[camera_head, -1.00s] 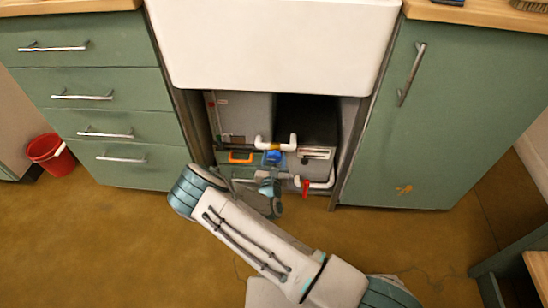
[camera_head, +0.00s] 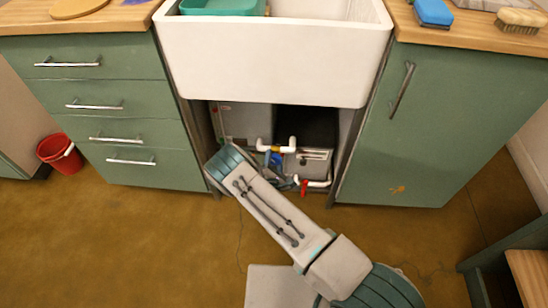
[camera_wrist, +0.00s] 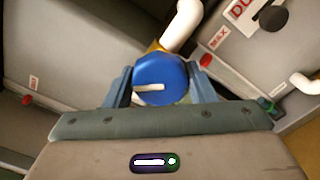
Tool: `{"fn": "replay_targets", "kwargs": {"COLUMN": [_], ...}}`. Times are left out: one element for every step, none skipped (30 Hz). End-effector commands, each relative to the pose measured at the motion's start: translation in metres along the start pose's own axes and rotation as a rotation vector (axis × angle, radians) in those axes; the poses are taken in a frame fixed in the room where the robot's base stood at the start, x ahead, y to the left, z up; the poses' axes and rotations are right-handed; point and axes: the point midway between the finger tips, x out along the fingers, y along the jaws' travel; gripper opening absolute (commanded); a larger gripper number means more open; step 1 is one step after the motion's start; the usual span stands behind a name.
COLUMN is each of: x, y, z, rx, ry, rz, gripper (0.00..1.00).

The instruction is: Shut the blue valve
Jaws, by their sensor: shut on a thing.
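The blue valve (camera_wrist: 160,72) is a round knob with a white mark that lies nearly level across its face in the wrist view. My gripper (camera_wrist: 160,88) has one finger on each side of the knob and is shut on it. In the head view the blue valve (camera_head: 276,159) shows only as a small blue patch under the sink, and my arm hides most of my gripper and part of the pipework.
White pipe (camera_wrist: 183,25) rises right behind the knob. A red valve handle (camera_head: 304,187) hangs at the lower right of the opening. Green drawers (camera_head: 125,120) and a cabinet door (camera_head: 440,130) flank the opening. A red bucket (camera_head: 60,153) stands far left.

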Motion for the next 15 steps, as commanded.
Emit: {"fn": "replay_targets", "kwargs": {"x": [-0.0005,-0.0006,-0.0006,-0.0006,-0.0006,-0.0005,-0.0006,-0.0005,-0.0005,-0.0005,-0.0005,-0.0005,-0.0006,-0.0007,-0.0008], "y": [0.0013,0.0013,0.0012,0.0012,0.0013,0.0015,0.0015,0.0016,0.0017,0.0017,0.0018,0.0018,0.0017,0.0016,0.0014], "z": [0.0011,0.001,0.001,0.001,0.001,0.0009,0.0008,0.0007,0.0007,0.0007,0.0006,0.0005,0.0003,0.0002,0.0001], "rx": [0.045,0.074,0.112,0.141,0.168,0.206,0.234,0.262,0.298,0.325,0.35,0.383,0.407,0.43,0.46], "ry": [0.001,0.001,0.001,0.001,0.001,0.001,0.001,0.001,0.0,0.0,0.001,0.001,0.002,0.002,0.002], "rz": [-0.001,-0.001,-0.002,-0.002,-0.002,-0.002,-0.002,-0.002,-0.002,-0.001,-0.001,-0.001,-0.001,-0.002,-0.002], "gripper": [0.28,0.28,0.28,0.28,0.28,0.28,0.28,0.28,0.28,0.28,0.28,0.28,0.28,0.28,0.28]}}
